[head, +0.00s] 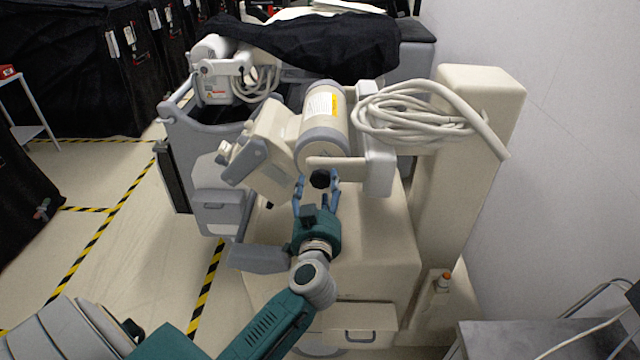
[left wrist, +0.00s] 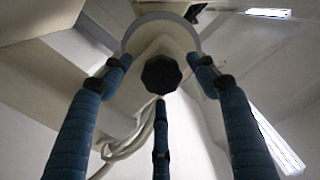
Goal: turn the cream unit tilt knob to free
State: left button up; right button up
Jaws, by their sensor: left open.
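In the left wrist view the knob (left wrist: 161,75) is a black faceted disc near the centre. My left gripper (head: 318,186) is open, with its blue fingers around the knob in the head view. In the left wrist view the fingers (left wrist: 160,95) are spread apart and stand clear of it. Any marking on the knob is not readable. My right gripper is not in view.
The coiled cable (head: 405,115) hangs beside the cream column (head: 475,150). A grey unit (head: 205,135) under a black cover stands behind on the left. A metal cart (head: 540,338) is at the lower right. Floor (head: 130,240) with striped tape is clear at left.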

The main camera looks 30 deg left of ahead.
pick_arm(q)
jog(key=shift+w+a, duration=0.25)
jog(key=shift+w, duration=0.2)
jog(key=c, duration=1.1)
jog(key=shift+c, duration=0.2)
